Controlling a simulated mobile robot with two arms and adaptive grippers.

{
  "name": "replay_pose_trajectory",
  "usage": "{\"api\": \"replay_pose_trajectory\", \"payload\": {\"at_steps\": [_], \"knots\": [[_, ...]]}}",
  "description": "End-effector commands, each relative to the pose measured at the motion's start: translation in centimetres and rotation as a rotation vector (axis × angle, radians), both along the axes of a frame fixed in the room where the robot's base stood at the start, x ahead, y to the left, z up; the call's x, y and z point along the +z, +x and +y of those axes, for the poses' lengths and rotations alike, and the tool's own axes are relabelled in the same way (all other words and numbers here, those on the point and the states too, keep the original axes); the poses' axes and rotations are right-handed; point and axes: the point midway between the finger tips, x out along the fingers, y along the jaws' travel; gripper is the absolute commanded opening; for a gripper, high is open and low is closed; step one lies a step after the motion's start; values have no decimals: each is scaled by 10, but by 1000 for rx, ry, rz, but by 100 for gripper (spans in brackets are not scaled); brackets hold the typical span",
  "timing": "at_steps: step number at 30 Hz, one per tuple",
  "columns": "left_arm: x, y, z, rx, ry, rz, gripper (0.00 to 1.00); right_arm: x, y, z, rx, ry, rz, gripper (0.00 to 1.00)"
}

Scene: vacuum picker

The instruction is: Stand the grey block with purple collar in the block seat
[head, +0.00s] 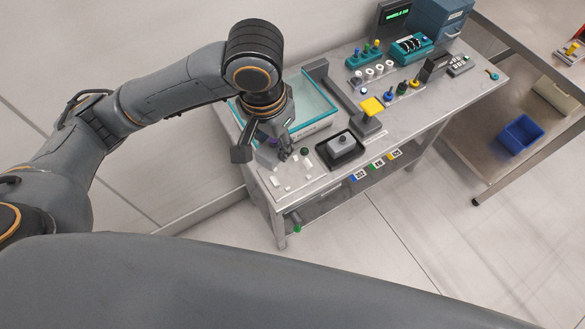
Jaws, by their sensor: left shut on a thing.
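My left gripper (283,153) is low over the near left part of the grey table, pointing down. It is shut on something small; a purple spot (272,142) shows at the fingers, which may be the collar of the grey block. The block's body is mostly hidden by the gripper. I cannot pick out the block seat for sure. A black square tray (331,163) with a grey piece (343,142) in it stands right of the gripper. My right gripper is not in view.
Small white pieces (275,181) lie in front of the gripper. A teal-rimmed glass case (318,98) stands behind it. A yellow-topped post (372,106), teal racks (412,47) and knobs fill the right side. A second table holds a blue bin (521,134).

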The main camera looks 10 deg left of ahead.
Motion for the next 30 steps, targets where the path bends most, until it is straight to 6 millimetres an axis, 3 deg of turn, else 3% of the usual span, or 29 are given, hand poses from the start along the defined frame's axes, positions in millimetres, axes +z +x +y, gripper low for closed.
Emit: {"api": "replay_pose_trajectory", "payload": {"at_steps": [1, 6, 11, 14, 23, 30], "knots": [[-15, -17, -13, -82, -4, 1, 0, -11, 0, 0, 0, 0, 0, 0], [-34, -61, -40, -292, -17, -1, 0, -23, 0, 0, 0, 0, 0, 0], [-41, -77, -48, -380, -24, -2, 0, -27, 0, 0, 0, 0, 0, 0], [-48, -66, -45, -387, -24, -1, 0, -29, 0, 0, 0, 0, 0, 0], [-79, 6, -28, -382, -22, -2, 0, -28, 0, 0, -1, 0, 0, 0], [-121, 40, -20, -387, -24, -1, 0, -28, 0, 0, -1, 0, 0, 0]]}}
